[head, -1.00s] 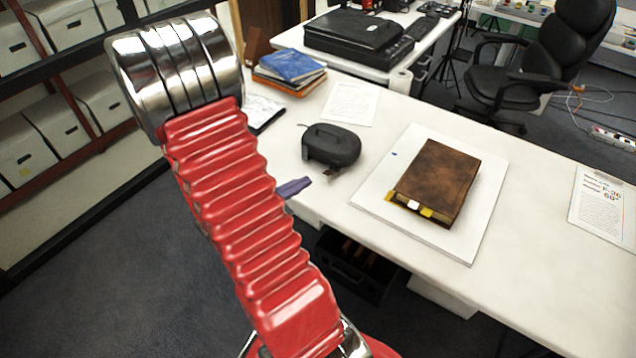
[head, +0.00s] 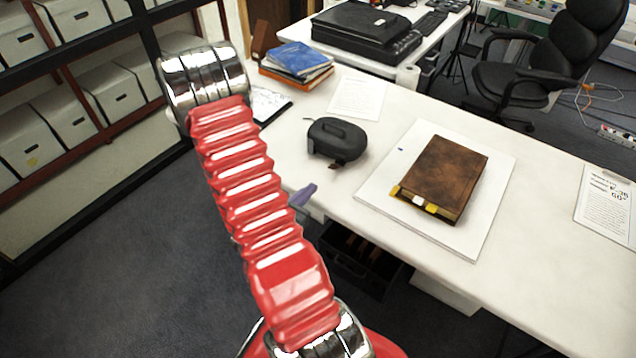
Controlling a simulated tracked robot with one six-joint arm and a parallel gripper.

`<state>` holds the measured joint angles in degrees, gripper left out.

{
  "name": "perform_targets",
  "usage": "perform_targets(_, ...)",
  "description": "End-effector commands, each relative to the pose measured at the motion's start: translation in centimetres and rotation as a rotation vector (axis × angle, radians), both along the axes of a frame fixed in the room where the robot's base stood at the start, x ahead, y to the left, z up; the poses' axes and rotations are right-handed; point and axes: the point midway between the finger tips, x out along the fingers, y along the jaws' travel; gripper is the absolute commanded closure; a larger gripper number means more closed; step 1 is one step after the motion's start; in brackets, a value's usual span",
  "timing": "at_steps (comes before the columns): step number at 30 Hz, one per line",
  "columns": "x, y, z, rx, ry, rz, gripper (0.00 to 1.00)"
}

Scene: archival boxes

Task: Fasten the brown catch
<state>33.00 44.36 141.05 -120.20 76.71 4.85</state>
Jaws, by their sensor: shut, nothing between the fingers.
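A dark grey case (head: 337,141) with a handle on top stands shut on the white table, left of the brown book. A small brown tab, which looks like the catch (head: 332,172), shows at its front lower edge. It appears to stick out from the case, but it is too small to tell its exact position. My gripper (head: 313,188) shows as a slim purple tip beside my red arm, over the table's front edge. It is shut and empty, in front of and left of the catch, apart from it. The rest of the gripper is hidden behind my arm.
A brown book (head: 446,172) with yellow and white tabs lies on a white board (head: 385,192). Paper sheets (head: 357,97) and stacked books (head: 296,62) lie farther back. A dark open box (head: 350,268) is under the table. Bare table surrounds the case.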

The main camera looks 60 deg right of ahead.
Motion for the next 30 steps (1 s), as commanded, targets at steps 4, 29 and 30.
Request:
perform_targets(4, -0.1, -0.9, -0.3, 0.000, 0.000, -0.003, 1.00)
perform_targets(29, -0.7, -9.3, -2.7, 0.000, -0.001, -0.001, 1.00)
perform_targets(30, -0.7, -9.4, -2.7, 0.000, 0.000, 0.000, 1.00)
